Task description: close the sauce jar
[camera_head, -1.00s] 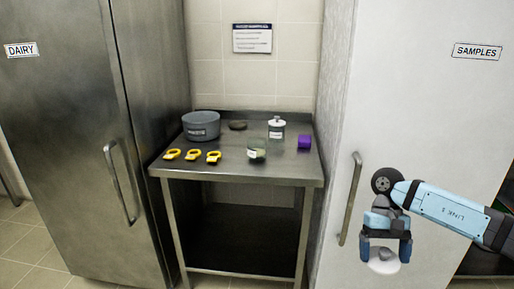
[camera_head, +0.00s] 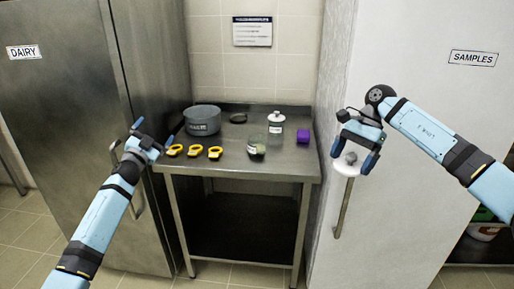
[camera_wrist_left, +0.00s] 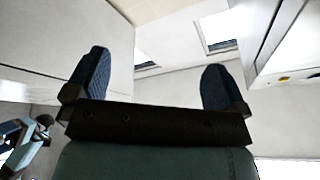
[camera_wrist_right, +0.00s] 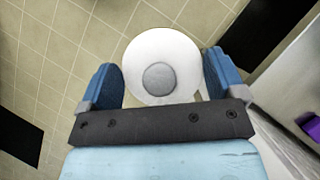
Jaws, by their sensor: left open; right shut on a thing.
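My right gripper (camera_head: 352,158) is shut on a round white lid (camera_head: 346,169) with a grey knob, held in the air in front of the white door, right of the table. In the right wrist view the lid (camera_wrist_right: 142,50) sits between the two blue fingers. A clear jar (camera_head: 257,146) with a pale label and greenish contents stands at the table's front, with no lid visible on it. A second labelled jar (camera_head: 276,124) with a pale knobbed top stands behind it. I cannot read either label. My left gripper (camera_head: 156,132) is open and empty, left of the table's front corner.
The steel table (camera_head: 235,170) also holds a grey pot (camera_head: 202,121), several yellow ring-handled items (camera_head: 194,151), a small dark round thing (camera_head: 238,118) and a purple block (camera_head: 303,136). A DAIRY fridge (camera_head: 60,130) stands left; the white SAMPLES door (camera_head: 430,80) stands right.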

